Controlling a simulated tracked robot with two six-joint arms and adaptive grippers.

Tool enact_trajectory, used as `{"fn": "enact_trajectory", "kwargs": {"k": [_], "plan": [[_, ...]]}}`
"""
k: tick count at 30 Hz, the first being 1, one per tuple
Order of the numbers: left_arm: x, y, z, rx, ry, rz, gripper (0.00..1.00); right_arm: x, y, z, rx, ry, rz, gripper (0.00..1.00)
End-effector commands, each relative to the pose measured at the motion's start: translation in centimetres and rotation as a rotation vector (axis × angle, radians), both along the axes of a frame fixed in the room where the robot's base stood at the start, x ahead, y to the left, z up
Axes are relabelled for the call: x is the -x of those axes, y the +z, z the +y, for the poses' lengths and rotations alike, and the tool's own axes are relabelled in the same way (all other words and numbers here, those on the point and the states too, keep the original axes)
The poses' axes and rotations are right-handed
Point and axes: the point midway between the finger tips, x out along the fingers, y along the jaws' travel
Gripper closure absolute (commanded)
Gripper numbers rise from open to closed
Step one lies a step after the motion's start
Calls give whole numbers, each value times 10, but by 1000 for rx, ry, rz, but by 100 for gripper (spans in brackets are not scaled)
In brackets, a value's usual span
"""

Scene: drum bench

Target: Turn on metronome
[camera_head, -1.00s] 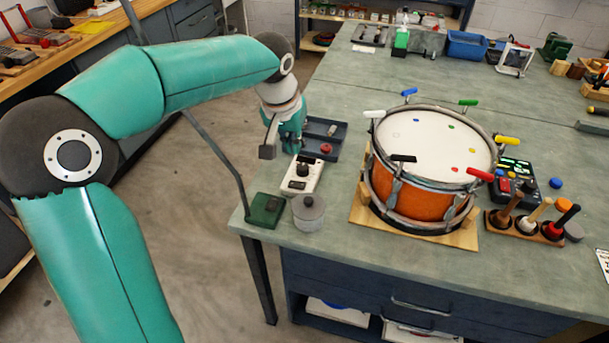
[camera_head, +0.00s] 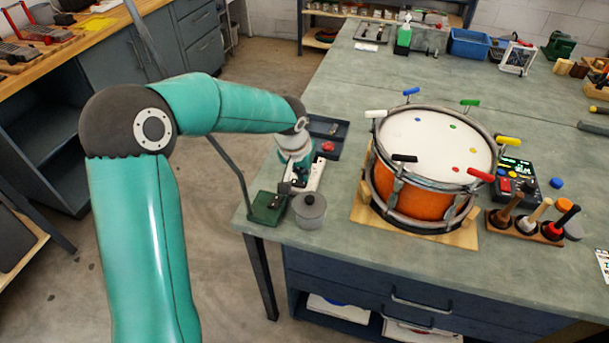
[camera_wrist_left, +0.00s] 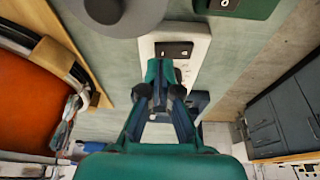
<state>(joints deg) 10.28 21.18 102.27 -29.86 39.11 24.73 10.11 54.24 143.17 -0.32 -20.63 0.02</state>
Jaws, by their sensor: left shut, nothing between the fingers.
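A white box with a black rocker switch, which looks like the metronome (camera_head: 318,178), stands near the bench's left edge, mostly hidden by my left gripper. It also shows in the left wrist view (camera_wrist_left: 201,44), where its black rocker switch (camera_wrist_left: 174,49) is in plain sight. My left gripper (camera_head: 288,187) is over this box, pointing down. In the left wrist view its shut, empty fingers (camera_wrist_left: 159,72) are close to the switch; I cannot tell if they touch it. The box's dial is hidden now. My right gripper is not in view.
A green box (camera_head: 268,207) and a grey lidded pot (camera_head: 309,211) stand close in front of the white box. A dark tray (camera_head: 330,132) lies behind. An orange drum (camera_head: 412,201) stands to the right, with a lit control pad (camera_head: 516,186) beyond it.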

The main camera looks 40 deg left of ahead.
Motion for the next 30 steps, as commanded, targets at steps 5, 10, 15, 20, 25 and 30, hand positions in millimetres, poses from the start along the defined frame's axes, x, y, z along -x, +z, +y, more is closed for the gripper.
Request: {"fn": "enact_trajectory", "kwargs": {"k": [5,10,15,20,25,30], "plan": [[0,-13,-1,0,1,1,100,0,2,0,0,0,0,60],[0,-15,-1,0,0,0,100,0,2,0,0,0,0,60],[-1,-15,-2,0,0,0,100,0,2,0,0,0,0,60],[-1,-20,-3,0,0,-1,100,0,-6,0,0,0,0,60],[-1,-20,-4,-1,0,-1,100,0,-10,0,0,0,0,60],[-1,-20,-4,-1,-1,1,100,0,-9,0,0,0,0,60]]}}
